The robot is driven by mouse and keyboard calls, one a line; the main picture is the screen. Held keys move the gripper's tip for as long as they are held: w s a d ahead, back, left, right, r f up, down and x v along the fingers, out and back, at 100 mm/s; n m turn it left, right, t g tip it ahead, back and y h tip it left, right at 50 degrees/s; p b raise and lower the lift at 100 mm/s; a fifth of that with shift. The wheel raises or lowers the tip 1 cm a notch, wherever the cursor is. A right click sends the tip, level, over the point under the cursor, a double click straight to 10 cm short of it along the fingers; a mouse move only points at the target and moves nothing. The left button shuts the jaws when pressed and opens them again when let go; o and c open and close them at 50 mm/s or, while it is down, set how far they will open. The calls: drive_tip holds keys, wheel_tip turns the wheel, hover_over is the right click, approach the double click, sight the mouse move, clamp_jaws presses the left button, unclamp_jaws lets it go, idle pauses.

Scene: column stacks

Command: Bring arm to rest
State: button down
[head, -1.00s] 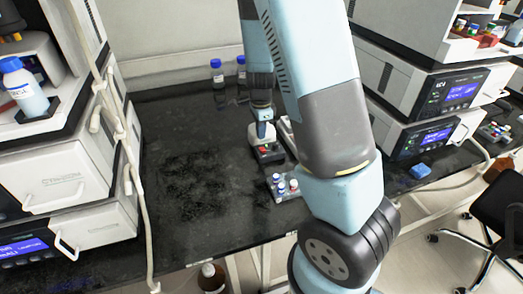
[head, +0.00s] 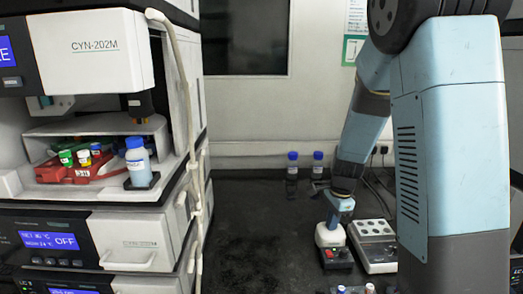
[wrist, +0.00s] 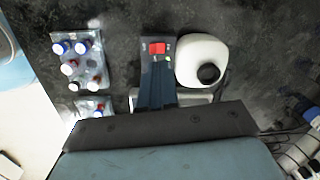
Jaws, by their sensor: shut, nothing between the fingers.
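My gripper (head: 335,220) hangs at the end of my pale blue arm, low over the back part of the black bench. It is shut and empty. In the wrist view its closed blue fingers (wrist: 157,88) point at the bench beside a white round mixer (wrist: 202,61) with a dark top. The mixer's red button (wrist: 157,48) shows close to the fingertips. In the head view the mixer (head: 330,236) is directly below my gripper; I cannot tell whether they touch.
A rack with several vials (wrist: 78,60) lies left of the fingers in the wrist view. A grey tray with round wells (head: 374,245) stands right of the mixer. Two blue-capped bottles (head: 292,174) stand at the back wall. Stacked instruments (head: 100,235) fill the left; bare bench (head: 250,225) lies between.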

drive_tip(key=s+r+n+t, duration=0.5)
drive_tip(key=s+r+n, duration=1)
drive_tip(key=s+r, duration=0.7)
drive_tip(key=shift+s+d+r+n+h, duration=0.15)
drive_tip(key=shift+d+r+n+h, duration=0.2)
drive_tip(key=shift+r, duration=0.6)
